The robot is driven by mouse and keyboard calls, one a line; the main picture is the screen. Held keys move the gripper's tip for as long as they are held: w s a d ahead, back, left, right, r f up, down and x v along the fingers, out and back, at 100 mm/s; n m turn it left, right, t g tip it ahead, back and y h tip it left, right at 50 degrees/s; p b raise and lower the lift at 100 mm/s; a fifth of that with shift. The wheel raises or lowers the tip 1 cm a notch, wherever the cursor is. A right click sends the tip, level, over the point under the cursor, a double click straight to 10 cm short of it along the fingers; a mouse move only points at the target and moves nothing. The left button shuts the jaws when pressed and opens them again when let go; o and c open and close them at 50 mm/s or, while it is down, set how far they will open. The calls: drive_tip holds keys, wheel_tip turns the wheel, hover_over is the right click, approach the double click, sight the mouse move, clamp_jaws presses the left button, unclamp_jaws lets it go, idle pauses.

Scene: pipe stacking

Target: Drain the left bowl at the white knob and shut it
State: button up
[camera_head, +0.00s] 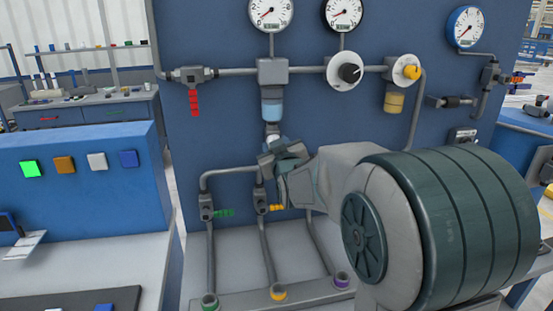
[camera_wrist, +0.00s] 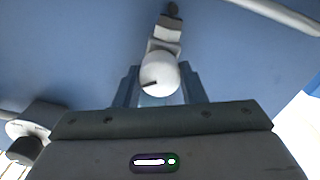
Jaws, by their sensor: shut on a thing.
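The left bowl (camera_head: 272,107) hangs under a grey block on the blue panel and shows blue liquid inside. The white knob (camera_head: 273,139) is directly below it, partly hidden by my gripper (camera_head: 277,150). In the wrist view the white knob (camera_wrist: 159,72) is round, with a dark mark on its face. My gripper (camera_wrist: 160,84) has one finger on each side of it and is shut on it. A grey stem with a dark end extends beyond the knob there. Any outlet below the knob is hidden in the head view.
A right bowl (camera_head: 394,102) with amber liquid hangs nearby. A red-handled valve (camera_head: 193,100), a black-knobbed regulator (camera_head: 344,72) and several gauges are on the panel.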

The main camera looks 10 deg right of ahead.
drive_tip(key=n+b, duration=0.8)
drive_tip(key=n, duration=0.3)
idle(0.6)
drive_tip(key=o, duration=1)
drive_tip(key=shift+s, duration=0.1)
drive_tip(key=s, duration=1.3)
drive_tip(key=shift+s+b, duration=0.35)
drive_tip(key=shift+b, duration=0.05)
